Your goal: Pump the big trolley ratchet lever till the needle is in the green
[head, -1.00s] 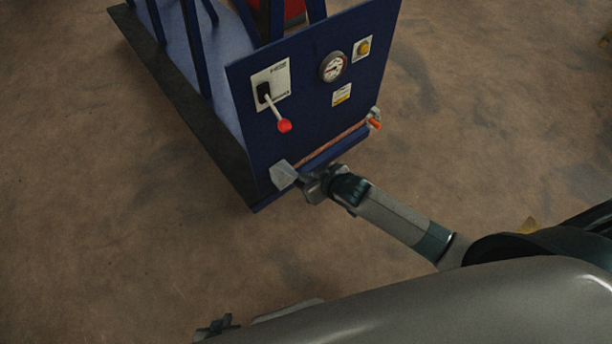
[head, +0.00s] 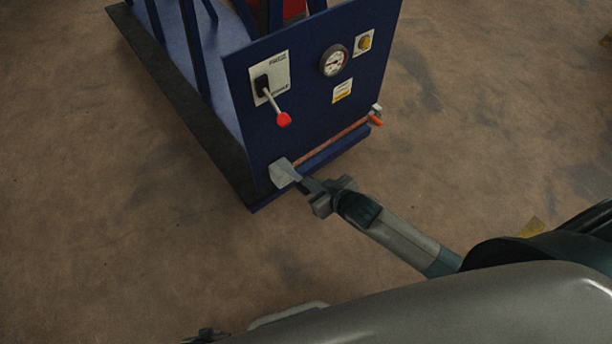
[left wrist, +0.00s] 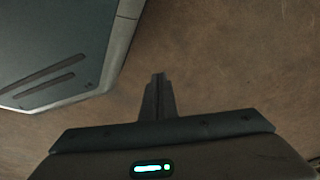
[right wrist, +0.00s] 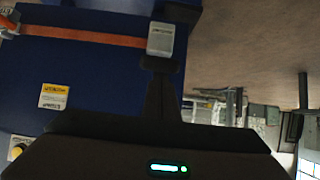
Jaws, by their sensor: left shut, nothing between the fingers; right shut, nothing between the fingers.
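The trolley's blue end panel (head: 315,120) carries a slanting lever with a red knob (head: 283,119) and a round white-faced gauge (head: 334,61); its needle is too small to read. A copper-orange strap or bar (head: 335,141) crosses the panel's bottom, with a pale grey block (head: 282,173) at its left end. I cannot tell which part is the ratchet lever. My right gripper (head: 303,184) is shut and empty, its tips close beside the block; the right wrist view shows the block (right wrist: 160,39) just beyond the tips. My left gripper (left wrist: 158,80) is shut and empty over floor.
A yellow round button (head: 365,43) and a yellow-white label (head: 342,91) are on the panel. An orange-tipped grey fitting (head: 376,118) sits at the strap's right end. The trolley's blue deck (head: 185,50) runs behind. Brown floor (head: 490,120) around is clear.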

